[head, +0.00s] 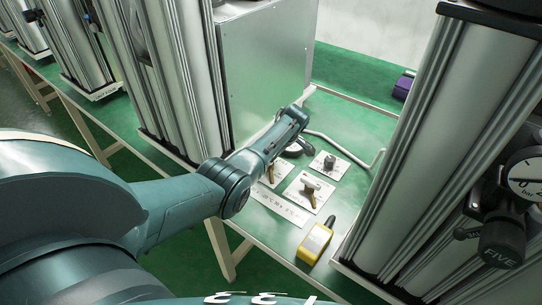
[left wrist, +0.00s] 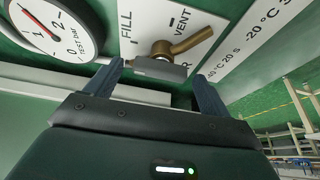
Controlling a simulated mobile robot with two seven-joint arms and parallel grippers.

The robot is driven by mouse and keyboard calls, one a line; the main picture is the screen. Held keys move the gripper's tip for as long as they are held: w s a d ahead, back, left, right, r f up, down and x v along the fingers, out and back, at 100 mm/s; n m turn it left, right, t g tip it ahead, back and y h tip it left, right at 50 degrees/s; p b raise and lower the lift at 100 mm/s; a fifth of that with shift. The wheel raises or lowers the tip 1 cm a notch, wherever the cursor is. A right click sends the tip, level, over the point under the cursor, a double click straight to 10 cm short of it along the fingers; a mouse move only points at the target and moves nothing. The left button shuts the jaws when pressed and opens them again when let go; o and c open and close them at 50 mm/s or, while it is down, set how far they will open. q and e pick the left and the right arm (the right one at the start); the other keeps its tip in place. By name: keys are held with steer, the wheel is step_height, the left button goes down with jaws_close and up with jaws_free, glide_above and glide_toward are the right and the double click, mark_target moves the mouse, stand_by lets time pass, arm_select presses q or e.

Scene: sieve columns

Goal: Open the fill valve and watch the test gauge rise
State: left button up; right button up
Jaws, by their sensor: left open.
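The fill valve (left wrist: 180,46) has a brass lever and sits on a white plate marked FILL and VENT in the left wrist view. The lever slants toward the plate's right side. A round white test gauge (left wrist: 52,28) with a red needle is at the upper left; its exact reading is hard to make out. My left gripper (left wrist: 158,82) is open, its two dark fingers on either side of a grey block below the lever; I cannot tell whether they touch it. In the head view my left arm hides its fingertips. My right gripper is not in view.
On the green table (head: 345,115) are a plate with a brown lever (head: 311,188), a plate with a dark knob (head: 329,162), a label strip (head: 280,205) and a yellow device (head: 314,243). Tall metal columns stand left and right; the right one (head: 430,130) carries a gauge (head: 524,178).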

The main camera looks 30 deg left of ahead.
arm_select(q)
steer(key=p+v, duration=0.1)
steer(key=v, duration=1.2)
steer(key=shift+d, duration=0.1)
